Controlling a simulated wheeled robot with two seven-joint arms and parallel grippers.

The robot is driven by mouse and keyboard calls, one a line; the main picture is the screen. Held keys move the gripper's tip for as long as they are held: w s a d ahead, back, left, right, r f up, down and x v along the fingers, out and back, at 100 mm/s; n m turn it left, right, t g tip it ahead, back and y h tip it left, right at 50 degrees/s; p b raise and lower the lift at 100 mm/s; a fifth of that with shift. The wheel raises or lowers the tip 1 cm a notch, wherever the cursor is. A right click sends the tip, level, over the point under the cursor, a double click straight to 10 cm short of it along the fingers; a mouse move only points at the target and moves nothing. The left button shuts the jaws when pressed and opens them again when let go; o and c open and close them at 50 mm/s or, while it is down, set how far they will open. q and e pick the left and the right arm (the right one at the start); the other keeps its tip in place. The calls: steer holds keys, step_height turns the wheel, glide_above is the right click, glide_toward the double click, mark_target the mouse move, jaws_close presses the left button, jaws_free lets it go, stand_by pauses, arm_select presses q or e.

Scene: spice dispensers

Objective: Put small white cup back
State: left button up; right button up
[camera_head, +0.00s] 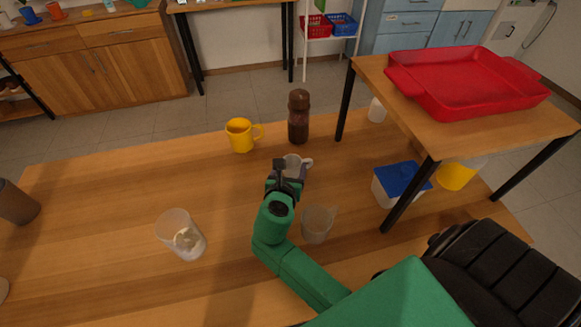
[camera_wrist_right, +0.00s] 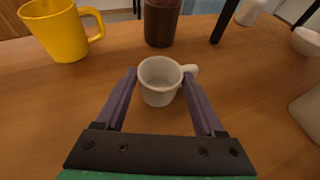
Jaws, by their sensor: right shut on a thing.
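The small white cup (camera_head: 296,168) is near the middle of the wooden table, with its handle to the right. It also shows in the right wrist view (camera_wrist_right: 160,82), upright between the two purple-grey fingers. My right gripper (camera_head: 286,170) is shut on the cup, one finger at its left side and one at its right by the handle. In the right wrist view the gripper (camera_wrist_right: 160,80) reaches the cup from the near side. The cup seems at or close to the tabletop; I cannot tell if it touches. My left gripper is not in view.
A yellow mug (camera_head: 239,136) and a brown bottle (camera_head: 298,117) stand just behind. A clear measuring cup (camera_head: 317,225) is beside my right arm. A clear cup (camera_head: 180,235) stands front left. A raised shelf with a red tray (camera_head: 465,80) is at right, with a blue-lidded box (camera_head: 400,182) below.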

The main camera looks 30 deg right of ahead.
steer(key=shift+f, duration=0.1)
steer(key=o, duration=1.5)
steer(key=shift+o, duration=0.2)
steer(key=v, duration=1.2)
steer(key=shift+r, duration=0.25)
